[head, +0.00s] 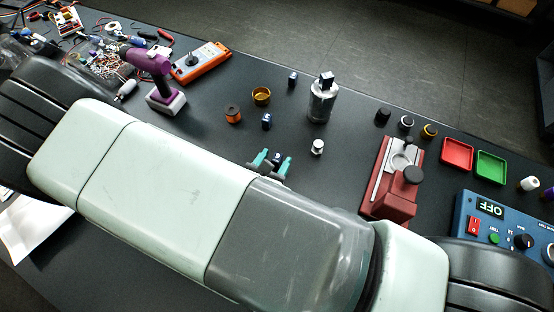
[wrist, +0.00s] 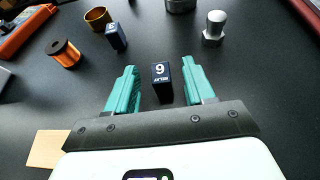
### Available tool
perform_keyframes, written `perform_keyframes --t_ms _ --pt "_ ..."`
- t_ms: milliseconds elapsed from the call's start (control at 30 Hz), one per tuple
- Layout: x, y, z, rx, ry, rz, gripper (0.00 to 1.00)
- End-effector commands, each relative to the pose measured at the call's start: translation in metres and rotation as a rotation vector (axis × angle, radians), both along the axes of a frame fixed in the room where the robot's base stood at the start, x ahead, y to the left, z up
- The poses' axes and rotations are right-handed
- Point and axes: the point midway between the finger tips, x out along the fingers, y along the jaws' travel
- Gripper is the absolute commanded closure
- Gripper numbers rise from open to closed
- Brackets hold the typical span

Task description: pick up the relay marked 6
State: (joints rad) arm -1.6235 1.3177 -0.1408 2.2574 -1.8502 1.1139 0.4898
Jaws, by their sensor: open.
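The relay marked 6 (wrist: 161,82) is a small dark-blue block with a white digit and the word RELAY on its top face. In the wrist view it stands between the two teal fingers of my gripper (wrist: 159,70), with gaps on both sides. The fingers are open and hold nothing. In the head view my gripper (head: 272,160) is low over the table, and the relay there is mostly hidden between the fingers. Another dark-blue relay (wrist: 115,37) stands farther off to the left; it also shows in the head view (head: 266,122). Its marking is unclear.
Near the gripper are an orange spool (head: 233,115), a brass ring (head: 261,96) and a silver bolt (head: 317,147). A metal cylinder (head: 321,103) bears a dark block. Another small dark block (head: 293,79) stands behind. A red fixture (head: 393,180) is to the right.

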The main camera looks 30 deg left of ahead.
Motion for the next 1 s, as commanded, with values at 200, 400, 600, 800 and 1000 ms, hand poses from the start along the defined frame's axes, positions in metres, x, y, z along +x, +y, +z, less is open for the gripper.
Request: perform_keyframes --t_ms 200,400,600,800,1000 --pt "0.0054 0.0004 -0.0021 0.000 0.000 0.001 0.47" --pt "0.0052 0.0004 -0.0020 0.001 0.000 0.000 0.64" --pt "0.0051 0.0004 -0.0020 0.001 0.000 0.000 0.94" --pt "0.0051 0.0004 -0.0019 0.001 0.000 0.000 1.00" --pt "0.0051 0.0007 0.0020 0.002 0.000 -0.001 1.00"
